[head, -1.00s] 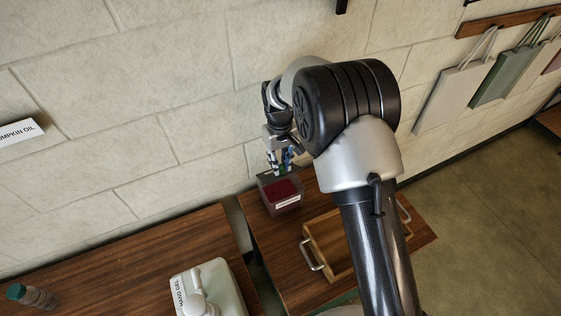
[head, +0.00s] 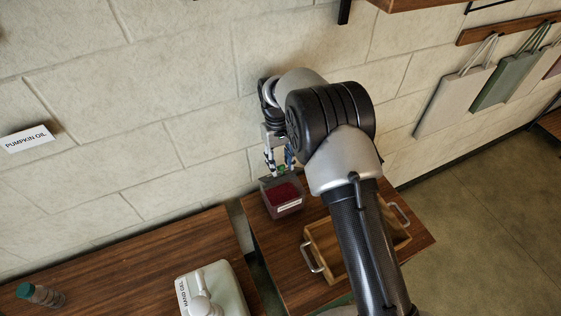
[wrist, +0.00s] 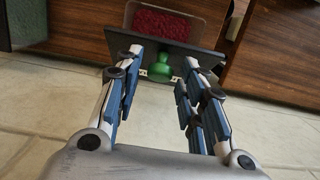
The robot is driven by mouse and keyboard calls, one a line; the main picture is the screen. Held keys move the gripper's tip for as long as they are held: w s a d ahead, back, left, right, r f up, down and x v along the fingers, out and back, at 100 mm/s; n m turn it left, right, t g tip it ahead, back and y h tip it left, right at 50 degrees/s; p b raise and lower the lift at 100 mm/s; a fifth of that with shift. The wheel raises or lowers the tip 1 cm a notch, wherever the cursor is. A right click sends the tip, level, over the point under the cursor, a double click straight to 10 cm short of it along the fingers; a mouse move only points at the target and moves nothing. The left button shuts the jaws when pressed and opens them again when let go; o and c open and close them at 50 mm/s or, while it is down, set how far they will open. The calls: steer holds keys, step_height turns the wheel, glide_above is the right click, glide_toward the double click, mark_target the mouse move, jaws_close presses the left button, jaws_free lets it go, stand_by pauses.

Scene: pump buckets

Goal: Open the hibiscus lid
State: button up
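The hibiscus box (head: 284,199) is a clear-walled container of dark red contents with a white label, on the wooden table near the wall. Its dark lid (wrist: 205,57) carries a green knob (wrist: 160,66), seen in the wrist view with the red contents beyond it. My gripper (wrist: 162,68) is open, with its blue-padded fingers on either side of the knob and gaps visible between them. In the head view my gripper (head: 279,168) is just above the box, partly hiding the lid. Whether a finger touches the lid cannot be told.
A wooden tray (head: 322,243) with metal handles stands right of the box, partly behind my arm. A hand gel bottle (head: 222,292) and a small green-capped bottle (head: 40,295) stand on the left table (head: 150,262). The stone wall is close behind the box.

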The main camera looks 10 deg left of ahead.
stand_by(0.3)
steer(key=r, duration=0.4)
steer(key=w+r, duration=0.1)
steer(key=r, duration=0.3)
steer(key=a+r, duration=0.1)
steer(key=r, duration=0.3)
steer(key=shift+w, duration=0.15)
